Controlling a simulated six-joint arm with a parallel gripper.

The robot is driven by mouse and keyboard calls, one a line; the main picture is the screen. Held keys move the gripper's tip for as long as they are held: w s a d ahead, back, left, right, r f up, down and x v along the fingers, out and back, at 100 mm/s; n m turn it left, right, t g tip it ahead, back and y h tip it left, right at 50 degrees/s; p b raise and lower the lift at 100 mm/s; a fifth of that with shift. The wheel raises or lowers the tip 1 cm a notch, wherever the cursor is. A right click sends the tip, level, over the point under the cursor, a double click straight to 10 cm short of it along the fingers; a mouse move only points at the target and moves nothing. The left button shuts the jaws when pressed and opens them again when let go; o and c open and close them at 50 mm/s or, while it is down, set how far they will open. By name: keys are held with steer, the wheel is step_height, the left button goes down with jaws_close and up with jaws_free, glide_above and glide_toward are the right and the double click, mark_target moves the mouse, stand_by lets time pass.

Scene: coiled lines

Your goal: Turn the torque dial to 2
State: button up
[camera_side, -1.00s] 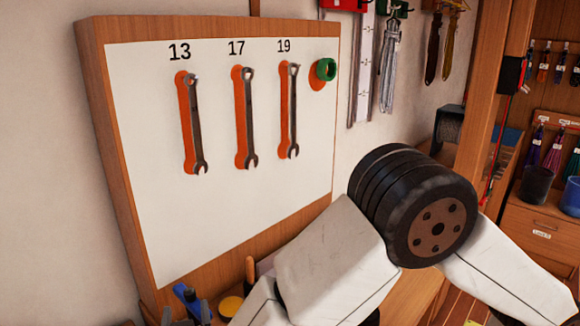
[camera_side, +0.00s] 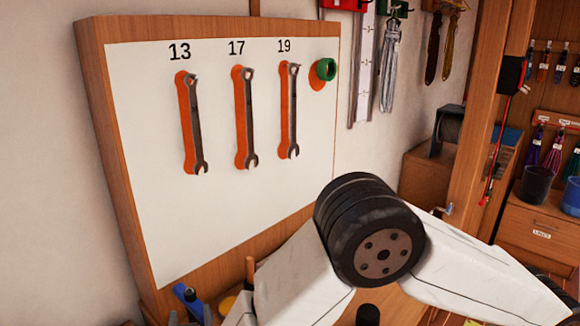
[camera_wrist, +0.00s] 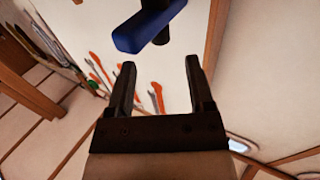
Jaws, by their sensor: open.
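I cannot make out a torque dial or any numbered scale for it in either view. My gripper (camera_wrist: 160,64) is open in the wrist view, with nothing between its two dark fingers. A blue block-like piece on a dark cylinder (camera_wrist: 148,28) shows beyond the fingertips, at the top of that view and cut off by its edge. I cannot tell what it is, and it looks apart from the fingers.
A wood-framed white board (camera_side: 220,205) holds several wrenches, including one under 17 (camera_side: 249,118), and a green ring (camera_side: 326,69). A blue tool (camera_side: 188,298) sits below it. A wooden post (camera_side: 492,120) and drawers (camera_side: 540,220) stand at the right.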

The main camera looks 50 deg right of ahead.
mark_target(190, 297)
steer(key=shift+x, duration=2.4)
jaws_close()
